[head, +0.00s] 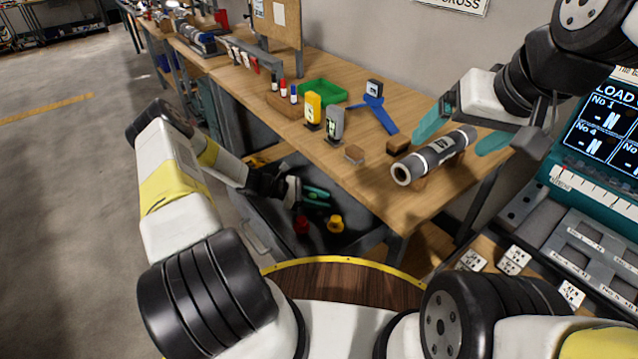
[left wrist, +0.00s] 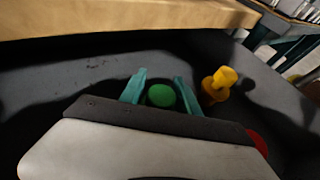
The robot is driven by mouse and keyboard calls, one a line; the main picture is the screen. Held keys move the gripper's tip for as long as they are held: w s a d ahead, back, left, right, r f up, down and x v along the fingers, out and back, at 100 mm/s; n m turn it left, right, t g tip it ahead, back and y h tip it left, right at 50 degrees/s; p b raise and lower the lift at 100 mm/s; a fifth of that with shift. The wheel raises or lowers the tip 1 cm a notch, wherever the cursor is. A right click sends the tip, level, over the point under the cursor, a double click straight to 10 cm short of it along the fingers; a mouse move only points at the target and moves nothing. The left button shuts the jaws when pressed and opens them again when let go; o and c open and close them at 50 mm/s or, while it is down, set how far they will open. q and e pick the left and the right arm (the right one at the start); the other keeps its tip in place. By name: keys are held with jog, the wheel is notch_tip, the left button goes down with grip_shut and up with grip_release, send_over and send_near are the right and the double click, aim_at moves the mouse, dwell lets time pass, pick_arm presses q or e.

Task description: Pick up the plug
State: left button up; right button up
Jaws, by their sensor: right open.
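Three plugs show in a dark open drawer (head: 262,212) below the bench top: a yellow plug (head: 336,223), a red plug (head: 302,225) and a green plug (left wrist: 161,96). In the left wrist view the yellow plug (left wrist: 217,84) is right of my fingers, and the red one (left wrist: 257,141) is partly hidden. My left gripper (head: 318,197) reaches into the drawer, with the green plug between its teal fingers. I cannot tell if the fingers touch it. My right gripper (head: 458,133) is open, its fingers either side of a grey cylinder (head: 436,156) on the bench.
The wooden bench (head: 372,176) carries a green tray (head: 323,92), a blue stand (head: 378,112), yellow (head: 313,107) and grey (head: 334,124) meters, and small blocks. Its front edge overhangs near my left gripper. A teal console (head: 590,140) stands at the right.

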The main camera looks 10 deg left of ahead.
pick_arm(q)
grip_shut()
notch_tip(320, 180, up, 10)
dwell(0.5)
